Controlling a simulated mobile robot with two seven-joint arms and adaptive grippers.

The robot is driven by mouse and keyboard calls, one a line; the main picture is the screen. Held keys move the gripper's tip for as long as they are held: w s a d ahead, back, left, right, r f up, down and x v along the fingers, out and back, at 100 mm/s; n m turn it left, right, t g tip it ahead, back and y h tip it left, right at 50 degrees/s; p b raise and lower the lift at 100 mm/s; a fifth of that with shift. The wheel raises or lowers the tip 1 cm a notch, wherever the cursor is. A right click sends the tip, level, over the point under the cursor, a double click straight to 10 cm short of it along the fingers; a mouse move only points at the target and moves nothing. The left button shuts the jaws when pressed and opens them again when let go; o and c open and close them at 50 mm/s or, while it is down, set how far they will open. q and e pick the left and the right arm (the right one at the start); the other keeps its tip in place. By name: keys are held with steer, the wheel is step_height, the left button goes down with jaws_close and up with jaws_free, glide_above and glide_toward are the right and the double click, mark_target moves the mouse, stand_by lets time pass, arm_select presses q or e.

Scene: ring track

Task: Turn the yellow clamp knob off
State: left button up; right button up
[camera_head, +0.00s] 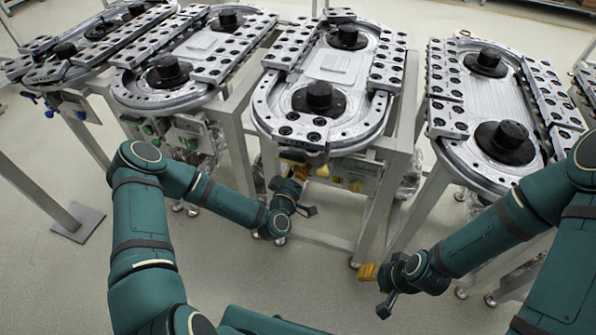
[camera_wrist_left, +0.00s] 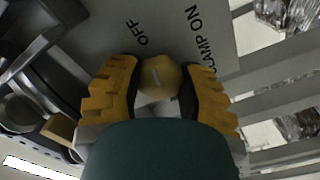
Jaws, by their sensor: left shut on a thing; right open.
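The yellow clamp knob (camera_wrist_left: 160,77) shows in the left wrist view, on a grey panel (camera_wrist_left: 165,35) marked "OFF" and "CLAMP ON". It sits between the two yellow-orange stepped fingers of my left gripper (camera_wrist_left: 158,90), which is shut on it. A short pale mark shows on the knob's face; I cannot tell which label it points to. In the head view my left gripper (camera_head: 296,176) is under the front of the middle ring track (camera_head: 262,112). My right gripper (camera_head: 376,287) is open and empty, low in front of the right-hand stand.
More ring tracks on grey frames stand in a row, one at the right (camera_head: 470,165) and others at the left. Yellow parts (camera_head: 355,186) show under the middle track. Frame legs stand near both arms. The floor in front is clear.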

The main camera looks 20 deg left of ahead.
arm_select(q)
steer(key=shift+n+b, duration=0.3)
steer(key=shift+n, duration=0.8)
steer(key=o, duration=1.2)
steer(key=s, duration=1.2)
steer(key=shift+a, duration=0.15)
